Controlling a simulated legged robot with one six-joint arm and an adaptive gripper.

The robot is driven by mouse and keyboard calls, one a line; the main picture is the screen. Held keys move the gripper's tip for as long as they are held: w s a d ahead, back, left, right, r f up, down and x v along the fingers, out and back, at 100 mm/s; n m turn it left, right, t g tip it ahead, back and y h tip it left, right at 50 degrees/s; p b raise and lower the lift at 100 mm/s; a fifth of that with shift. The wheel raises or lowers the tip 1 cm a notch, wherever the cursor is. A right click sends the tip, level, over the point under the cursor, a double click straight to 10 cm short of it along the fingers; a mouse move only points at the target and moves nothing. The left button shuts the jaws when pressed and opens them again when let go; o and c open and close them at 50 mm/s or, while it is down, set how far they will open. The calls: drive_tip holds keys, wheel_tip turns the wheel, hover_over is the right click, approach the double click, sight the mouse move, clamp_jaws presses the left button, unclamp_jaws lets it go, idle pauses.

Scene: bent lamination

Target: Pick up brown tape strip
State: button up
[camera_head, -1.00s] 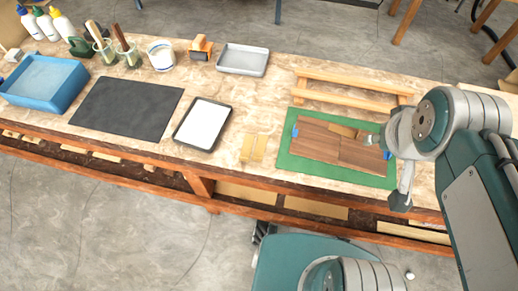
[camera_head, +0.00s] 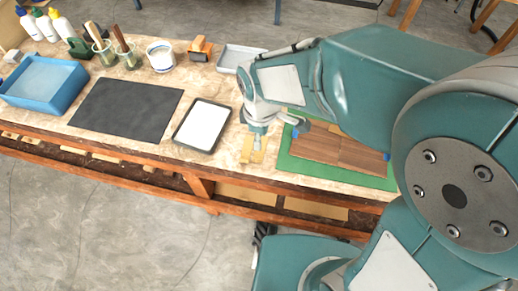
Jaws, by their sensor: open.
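The tan-brown tape strips (camera_head: 246,155) lie on the bench between the dark tray and the green mat. My gripper (camera_head: 257,141) is over them, pointing down, with its fingertips at or just above the strips. It is open; I cannot tell whether it touches a strip. The gripper and wrist hide part of the strips. Dark wood veneer pieces (camera_head: 335,149) lie on the green mat (camera_head: 330,174) to the right, with blue tape at their edges.
A dark tray with a white sheet (camera_head: 203,126) stands just left of my gripper. A black mat (camera_head: 126,107), a blue tub (camera_head: 45,83), jars with brushes, a white pot (camera_head: 161,56) and an orange tool (camera_head: 200,49) are further left. My arm covers the bench's right side.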

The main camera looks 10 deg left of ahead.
hover_over(254, 158)
drive_tip(key=d, duration=0.1)
wheel_tip(254, 158, down, 5)
drive_tip(key=shift+d+f, duration=0.1)
drive_tip(key=shift+f, duration=0.05)
drive_tip(key=shift+a+f, duration=0.2)
drive_tip(key=shift+f, duration=0.8)
drive_tip(key=shift+a+f, duration=0.25)
drive_tip(key=shift+f, duration=0.7)
drive_tip(key=shift+a+f, duration=0.2)
drive_tip(key=shift+f, duration=0.8)
clamp_jaws()
